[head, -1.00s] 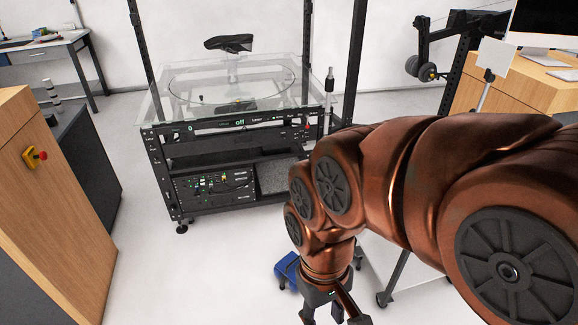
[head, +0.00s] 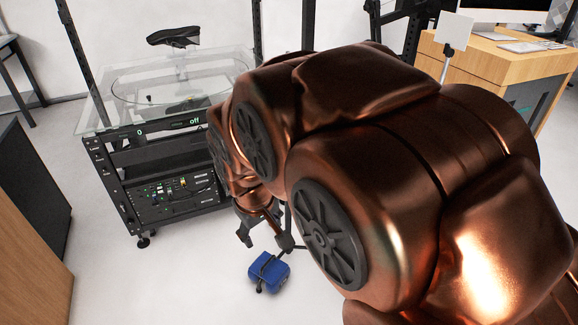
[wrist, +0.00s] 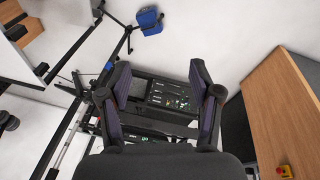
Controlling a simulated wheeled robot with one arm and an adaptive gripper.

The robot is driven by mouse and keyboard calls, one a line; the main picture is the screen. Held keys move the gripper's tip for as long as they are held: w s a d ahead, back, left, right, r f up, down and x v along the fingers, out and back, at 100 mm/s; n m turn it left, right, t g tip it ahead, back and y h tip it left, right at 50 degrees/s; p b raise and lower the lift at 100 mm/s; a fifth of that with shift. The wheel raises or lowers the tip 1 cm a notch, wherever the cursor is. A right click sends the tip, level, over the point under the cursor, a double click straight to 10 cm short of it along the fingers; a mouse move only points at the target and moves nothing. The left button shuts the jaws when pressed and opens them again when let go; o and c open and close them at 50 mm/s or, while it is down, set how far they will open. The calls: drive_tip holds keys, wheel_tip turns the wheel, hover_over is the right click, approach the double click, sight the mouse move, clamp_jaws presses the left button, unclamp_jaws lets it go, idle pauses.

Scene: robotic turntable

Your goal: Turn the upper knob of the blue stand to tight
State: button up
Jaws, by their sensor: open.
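The blue weight (head: 268,272) at the foot of a stand lies on the floor, with a dark strap or leg over it. It also shows in the wrist view (wrist: 149,21), near the top. A thin dark pole runs down from near it at the left of the wrist view, with a small blue part (wrist: 108,66) on it. I cannot make out the upper knob; my arm hides much of the stand in the head view. My gripper (head: 264,238) points down in front of the blue weight in the picture. In the wrist view its fingers (wrist: 160,70) are spread and empty.
A black-framed turntable rig (head: 170,190) with a glass top (head: 100,110) stands behind and left of my arm. A wooden desk (head: 490,65) is at the back right. A wooden-sided cabinet (head: 30,260) stands at the left. White floor (head: 180,280) is clear in front of the rig.

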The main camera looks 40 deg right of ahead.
drive_tip(key=w+d+f+n+t+h+b, duration=0.1)
drive_tip(key=w+d+f+t+h+b, duration=0.35)
drive_tip(key=w+d, duration=0.8)
drive_tip(key=w+d+f+n+t+h+b, duration=0.15)
drive_tip(key=w+d+f+b, duration=0.5)
drive_tip(key=d, duration=0.85)
drive_tip(key=w+d+f+n+t+y+b, duration=0.2)
drive_tip(key=w+d+f+n+t+b, duration=0.4)
drive_tip(key=w+d+f+t+b, duration=0.5)
drive_tip(key=shift+g, duration=0.8)
drive_tip(key=shift+w+d+f+b, duration=0.1)
drive_tip(key=shift+w+d+b, duration=0.15)
drive_tip(key=shift+w+d, duration=0.55)
drive_tip(key=shift+w+d+f+b, duration=0.2)
drive_tip(key=shift+w+d, duration=0.4)
drive_tip(key=shift+w, duration=0.4)
drive_tip(key=shift+w+d+f+b, duration=0.1)
drive_tip(key=shift+w+d+b, duration=0.2)
drive_tip(key=shift+w+d, duration=0.5)
drive_tip(key=shift+w+a+r, duration=0.1)
drive_tip(key=c, duration=1.2)
